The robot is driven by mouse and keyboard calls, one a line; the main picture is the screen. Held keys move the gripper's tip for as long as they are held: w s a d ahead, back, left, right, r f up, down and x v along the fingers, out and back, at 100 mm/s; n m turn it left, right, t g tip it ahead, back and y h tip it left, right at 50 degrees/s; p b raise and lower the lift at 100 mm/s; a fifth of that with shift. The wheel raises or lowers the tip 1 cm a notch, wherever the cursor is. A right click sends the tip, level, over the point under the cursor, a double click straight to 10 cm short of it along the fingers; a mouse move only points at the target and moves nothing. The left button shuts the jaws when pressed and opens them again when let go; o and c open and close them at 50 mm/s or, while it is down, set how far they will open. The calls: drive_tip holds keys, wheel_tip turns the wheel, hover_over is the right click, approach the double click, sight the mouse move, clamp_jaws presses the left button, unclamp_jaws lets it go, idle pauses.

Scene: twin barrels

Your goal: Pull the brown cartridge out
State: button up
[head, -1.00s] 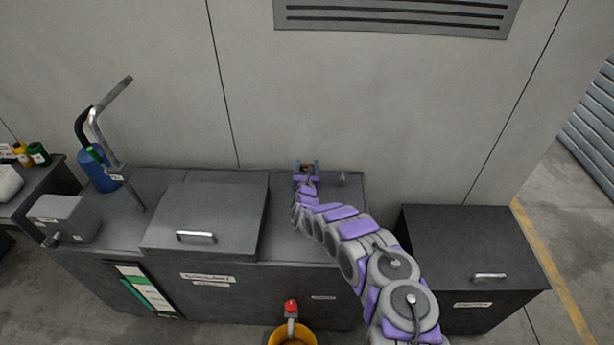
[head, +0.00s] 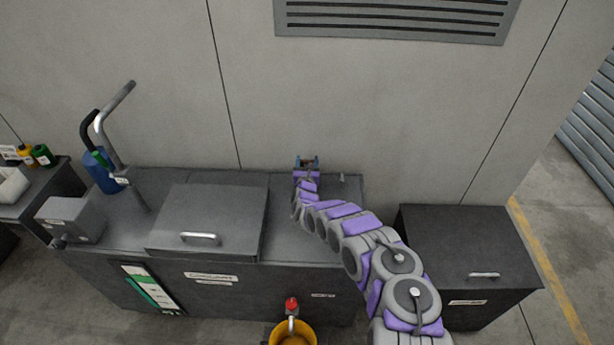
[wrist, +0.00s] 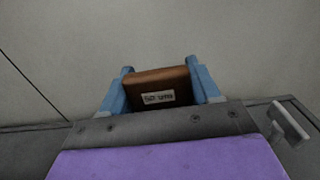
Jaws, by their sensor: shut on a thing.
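The brown cartridge (wrist: 158,86) is a brown block with a small white label on its face, in the middle of the wrist view. My gripper (wrist: 160,92) has its blue fingers on the left and right sides of the cartridge and is shut on it. In the head view, my gripper (head: 307,163) is small, above the back part of the dark cabinet top (head: 335,215), against the grey wall. Only a little brown of the cartridge shows there between the fingers. My gripper's body hides the cartridge's lower part and whatever is beneath it.
A closed lid with a handle (head: 201,238) lies left of my arm. A metal lever (head: 107,130) and a blue bottle (head: 101,172) stand farther left. A yellow bucket (head: 292,336) is in front. A separate dark box (head: 465,240) stands right.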

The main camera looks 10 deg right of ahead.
drive_tip(key=shift+r+p, duration=3.15)
drive_tip(key=shift+p, duration=0.15)
